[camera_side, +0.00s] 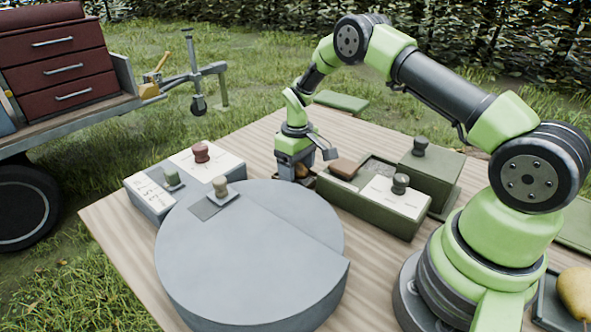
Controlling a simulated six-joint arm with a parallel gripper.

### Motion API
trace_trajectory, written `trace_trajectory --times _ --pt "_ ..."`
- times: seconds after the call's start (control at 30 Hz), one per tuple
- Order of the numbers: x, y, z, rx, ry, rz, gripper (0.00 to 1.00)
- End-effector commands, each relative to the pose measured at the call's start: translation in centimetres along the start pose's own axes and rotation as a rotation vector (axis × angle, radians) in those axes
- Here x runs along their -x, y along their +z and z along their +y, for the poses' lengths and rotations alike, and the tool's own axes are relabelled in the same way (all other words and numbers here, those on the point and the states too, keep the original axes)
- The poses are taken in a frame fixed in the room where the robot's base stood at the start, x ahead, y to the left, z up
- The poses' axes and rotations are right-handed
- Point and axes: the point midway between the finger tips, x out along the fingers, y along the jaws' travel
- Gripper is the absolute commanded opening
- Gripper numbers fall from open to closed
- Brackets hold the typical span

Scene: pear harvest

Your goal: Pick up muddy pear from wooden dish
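My gripper (294,174) points down at the far side of the table, just behind the round grey drum. A small brown rounded thing (302,170) shows at its fingers. It could be the muddy pear, but it is too small and covered to be sure. I cannot tell whether the fingers are closed on it. No wooden dish is clearly visible; the drum and the gripper hide the spot below. A yellow pear (575,291) lies at the right edge on a dark grey tray (548,312).
The large grey drum (245,250) fills the table's middle. Left of my gripper is a grey box (150,196) with knobs. Close on the right are a green box (395,222) with a brown block (343,168) and a taller green box (437,178). Bare wooden table (115,222) shows at left.

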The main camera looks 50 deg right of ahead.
Motion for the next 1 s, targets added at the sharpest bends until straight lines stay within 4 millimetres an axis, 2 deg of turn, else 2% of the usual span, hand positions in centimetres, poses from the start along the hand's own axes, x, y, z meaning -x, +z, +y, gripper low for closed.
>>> trace_trajectory --times 0.03,0.13,0.17,0.47,0.57,0.8,1.0 --pt "0.0 0.0 0.0 0.000 0.000 0.000 0.57" --pt "0.0 0.0 0.0 0.000 0.000 0.000 0.34" --pt "0.0 0.0 0.0 0.000 0.000 0.000 0.30" --pt "0.4 0.0 0.0 0.000 0.000 0.001 0.30" --pt "1.8 -0.1 0.0 0.000 0.000 0.004 0.30" --pt "6.8 -0.1 0.0 0.001 0.000 0.005 0.30" --pt "9.5 -0.1 0.0 0.001 0.000 0.003 0.30"
